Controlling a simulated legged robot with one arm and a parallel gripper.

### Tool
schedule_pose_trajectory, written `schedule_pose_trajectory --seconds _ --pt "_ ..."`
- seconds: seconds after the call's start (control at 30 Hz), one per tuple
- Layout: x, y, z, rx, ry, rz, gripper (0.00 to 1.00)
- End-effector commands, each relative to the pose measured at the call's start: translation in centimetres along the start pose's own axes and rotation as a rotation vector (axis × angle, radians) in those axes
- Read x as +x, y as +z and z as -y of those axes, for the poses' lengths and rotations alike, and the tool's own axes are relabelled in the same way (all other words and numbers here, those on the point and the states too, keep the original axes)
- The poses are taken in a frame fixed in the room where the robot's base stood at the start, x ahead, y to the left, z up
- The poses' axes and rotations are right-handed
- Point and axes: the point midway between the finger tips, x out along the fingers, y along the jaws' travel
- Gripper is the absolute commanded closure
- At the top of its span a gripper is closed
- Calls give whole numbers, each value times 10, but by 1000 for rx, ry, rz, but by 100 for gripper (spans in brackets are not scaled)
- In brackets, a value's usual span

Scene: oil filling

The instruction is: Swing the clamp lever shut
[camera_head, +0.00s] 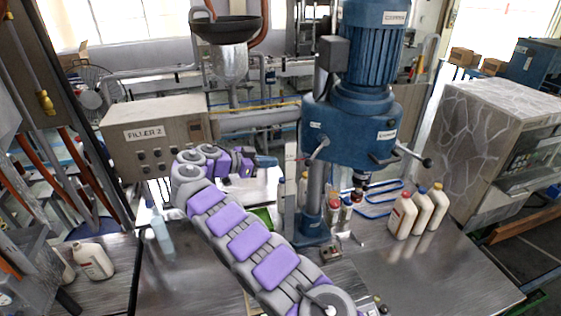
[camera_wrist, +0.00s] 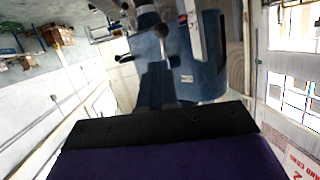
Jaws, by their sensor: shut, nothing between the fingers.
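A blue drill-press-like machine (camera_head: 350,130) stands on the metal table. A short silver lever (camera_head: 320,149), which looks like the clamp lever, sits on the left front of its head, tilted. My gripper (camera_head: 266,161) is left of that lever, with a visible gap between them. It is shut and empty. In the wrist view, my gripper's dark and purple body (camera_wrist: 155,140) fills the bottom, with the blue machine (camera_wrist: 190,65) beyond it. A ball-ended lever (camera_wrist: 163,31) shows there; I cannot tell if it is the same lever.
Another handle with a dark knob (camera_head: 410,153) sticks out right of the machine head. The FILLER 2 box (camera_head: 155,135) stands behind my arm. White bottles (camera_head: 418,212) stand on the table at right.

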Motion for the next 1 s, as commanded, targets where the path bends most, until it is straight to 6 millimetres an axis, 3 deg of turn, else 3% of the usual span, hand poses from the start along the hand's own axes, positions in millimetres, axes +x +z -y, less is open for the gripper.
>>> schedule_pose_trajectory --seconds 0.17,0.63,1.0 --pt "15 5 2 -7 -1 -5 100" --pt "111 0 -2 -5 1 2 100" --pt "123 5 4 -6 -5 -6 100"
